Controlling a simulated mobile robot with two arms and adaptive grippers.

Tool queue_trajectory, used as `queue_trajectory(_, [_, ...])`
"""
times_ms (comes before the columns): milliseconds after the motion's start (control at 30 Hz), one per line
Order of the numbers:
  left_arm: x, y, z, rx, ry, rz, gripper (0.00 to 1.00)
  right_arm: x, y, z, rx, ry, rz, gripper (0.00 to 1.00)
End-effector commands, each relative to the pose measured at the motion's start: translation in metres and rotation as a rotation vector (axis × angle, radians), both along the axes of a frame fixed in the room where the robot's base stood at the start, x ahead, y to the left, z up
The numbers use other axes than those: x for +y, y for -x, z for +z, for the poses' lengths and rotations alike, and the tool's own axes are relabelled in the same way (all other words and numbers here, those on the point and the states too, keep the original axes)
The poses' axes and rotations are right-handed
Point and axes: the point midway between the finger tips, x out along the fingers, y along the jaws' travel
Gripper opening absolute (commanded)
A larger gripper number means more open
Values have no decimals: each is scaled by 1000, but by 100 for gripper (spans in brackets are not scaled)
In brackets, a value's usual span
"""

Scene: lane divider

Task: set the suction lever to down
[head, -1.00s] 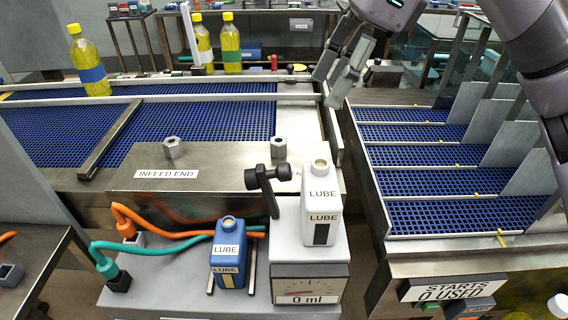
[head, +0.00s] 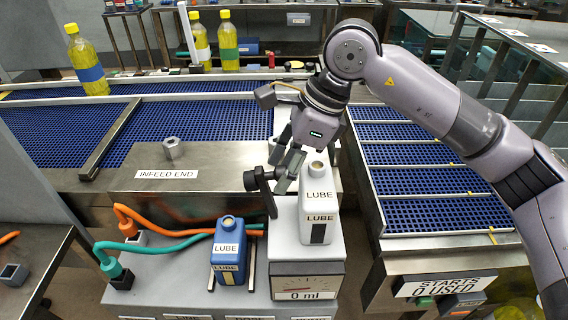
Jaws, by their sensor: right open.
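A black lever (head: 264,183) with a short crossbar handle stands at the back of the grey pump box (head: 180,280); its arm rises from the box and the handle is at the top. No readable label marks it as the suction lever. My right gripper (head: 284,172) points down at the right end of the handle, with its fingers open. The fingers overlap that end in the head view, and I cannot tell whether they touch it. My left gripper is not in view.
A white LUBE bottle (head: 319,196) stands on the scale (head: 303,282) reading 0 ml, close to the right of my gripper. A blue LUBE bottle (head: 228,250) stands left of it. Hoses (head: 160,248) lie across the box. The steel INFEED END plate (head: 200,157) is behind.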

Motion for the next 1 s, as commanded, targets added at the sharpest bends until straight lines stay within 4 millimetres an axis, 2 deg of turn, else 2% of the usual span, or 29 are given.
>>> queue_trajectory(300, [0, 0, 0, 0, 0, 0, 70, 1, 0, -2, 0, 0, 1, 44])
queue_trajectory(900, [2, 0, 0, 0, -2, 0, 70, 1, 0, -2, 0, 0, 0, 4])
queue_trajectory(1000, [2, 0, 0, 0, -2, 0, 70, 1, 0, -2, 0, 0, 0, 0])
